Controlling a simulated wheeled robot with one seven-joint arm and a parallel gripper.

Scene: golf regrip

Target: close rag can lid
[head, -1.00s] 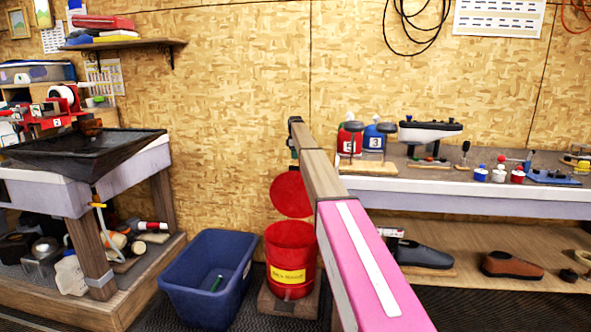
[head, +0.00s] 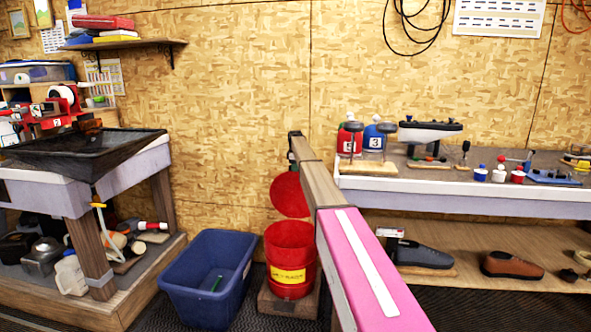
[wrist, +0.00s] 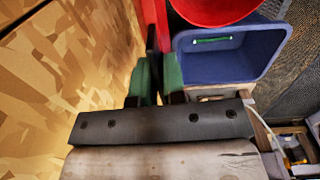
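My gripper (head: 293,147) is above the lid's top edge, close to the wall, mostly hidden by my arm. In the wrist view, the green fingertips (wrist: 156,77) are close together, with a dark strip between them. The lid (wrist: 151,18) shows nearly edge-on just beyond them, and the can (wrist: 215,8) is at the top. I cannot tell whether fingers and lid touch.
A blue bin (head: 208,278) with a green item inside stands left of the can. The wooden wall (head: 230,120) is close behind. A workbench (head: 470,197) with bottles and tools is at the right; another bench (head: 75,190) is at the left.

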